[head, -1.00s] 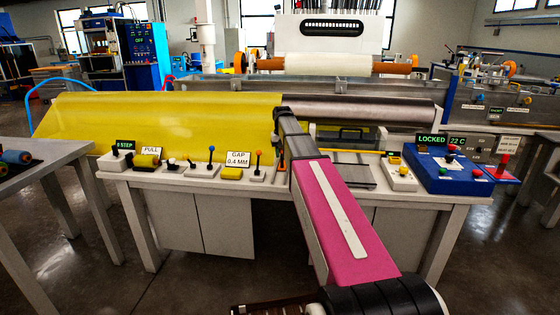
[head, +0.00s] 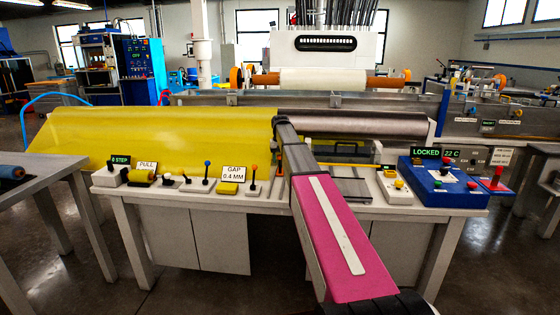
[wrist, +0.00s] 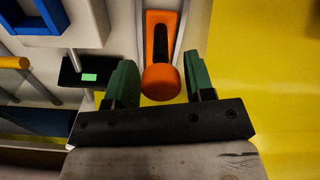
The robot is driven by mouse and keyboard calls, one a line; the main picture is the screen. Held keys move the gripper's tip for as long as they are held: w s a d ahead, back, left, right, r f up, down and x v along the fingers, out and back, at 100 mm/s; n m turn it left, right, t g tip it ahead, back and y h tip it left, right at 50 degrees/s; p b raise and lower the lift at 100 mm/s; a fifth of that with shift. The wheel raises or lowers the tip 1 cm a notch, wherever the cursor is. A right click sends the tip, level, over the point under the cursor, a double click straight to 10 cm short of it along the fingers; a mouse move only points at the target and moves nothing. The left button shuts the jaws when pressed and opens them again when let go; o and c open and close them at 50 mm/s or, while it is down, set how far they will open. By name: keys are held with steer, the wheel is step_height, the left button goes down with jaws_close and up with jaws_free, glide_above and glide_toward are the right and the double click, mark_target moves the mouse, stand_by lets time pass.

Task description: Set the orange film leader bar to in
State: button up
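In the wrist view an orange bar (wrist: 160,82) with a rounded near end and a dark strip along its middle lies in a pale slot. I take it for the film leader bar. My gripper (wrist: 160,74) has two green fingers, set apart, one on each side of the bar's rounded end. A gap shows on both sides, so it is open and not gripping. In the head view my arm reaches over the bench, and its links hide the gripper. I cannot make out the bar for sure there.
A yellow film sheet (head: 160,135) and a metal roller (head: 350,124) lie behind the bench. Small levers with coloured knobs, including a blue-knobbed one (head: 207,165), stand left of my arm. A blue control box (head: 440,188) with a "LOCKED" display stands at the right.

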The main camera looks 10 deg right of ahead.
steer(key=shift+o, duration=0.3)
step_height(320, 180, up, 11)
steer(key=shift+f, duration=0.1)
stand_by(0.4)
